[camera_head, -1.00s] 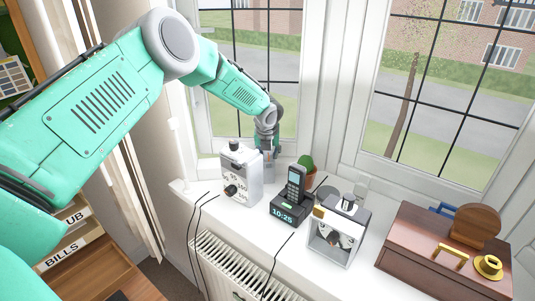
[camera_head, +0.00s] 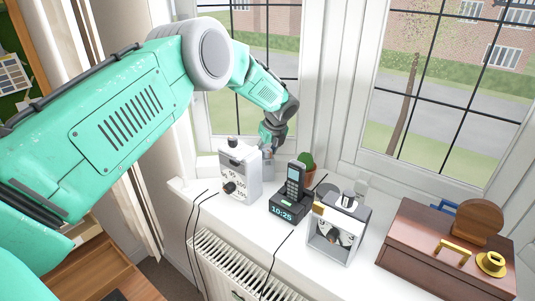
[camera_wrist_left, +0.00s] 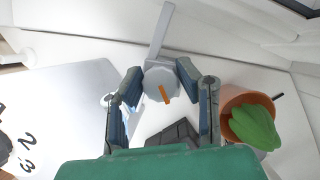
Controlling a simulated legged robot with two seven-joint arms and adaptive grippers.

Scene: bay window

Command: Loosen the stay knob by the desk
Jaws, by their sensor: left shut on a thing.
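The stay knob (camera_wrist_left: 158,84) is a round light-grey knob with an orange mark. In the left wrist view it sits at the end of a flat grey stay bar (camera_wrist_left: 162,32) on the white sill. My left gripper (camera_wrist_left: 160,86) has a finger on each side of the knob and is shut on it. In the head view this gripper (camera_head: 268,148) reaches down at the window side of the sill, behind a white box with a dial (camera_head: 240,172). The knob is hard to make out there. My right gripper is in neither view.
The white box stands close to my left gripper. A potted cactus (camera_head: 307,161), a phone on a clock dock (camera_head: 290,205), a silver device (camera_head: 338,232) and a brown wooden box (camera_head: 445,250) stand along the sill. Cables hang by the radiator (camera_head: 235,268).

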